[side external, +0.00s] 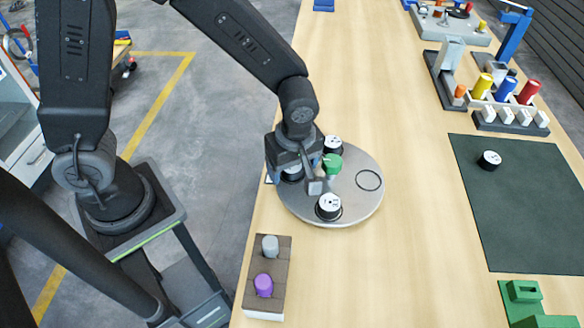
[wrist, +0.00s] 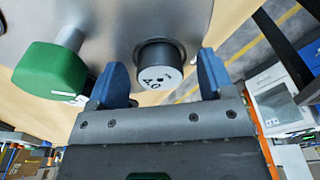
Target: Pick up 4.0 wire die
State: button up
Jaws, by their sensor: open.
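A wire die (wrist: 160,68), a short black cylinder with a white marked face, stands on the round grey plate. Its marking looks like 4.0 but is small and turned. My gripper (wrist: 161,72) is open, with one blue finger on each side of the die and visible gaps between. In the side view, my gripper (side external: 291,166) is low over the plate's left part and partly hides this die (side external: 292,174). Two similar dies stand on the plate, one at the back (side external: 333,145) and one at the front (side external: 329,206); their labels are too small to read.
A green knob (side external: 332,164) rises mid-plate, close beside my gripper; it also shows in the wrist view (wrist: 48,72). The plate (side external: 350,208) has an empty ringed spot at right. Another die (side external: 489,160) sits on the dark mat (side external: 520,215). A block with grey and purple pegs (side external: 266,285) stands in front.

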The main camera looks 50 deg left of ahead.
jog(key=shift+c, duration=0.2)
jog(key=c, duration=1.1)
jog(key=shift+r, duration=0.15)
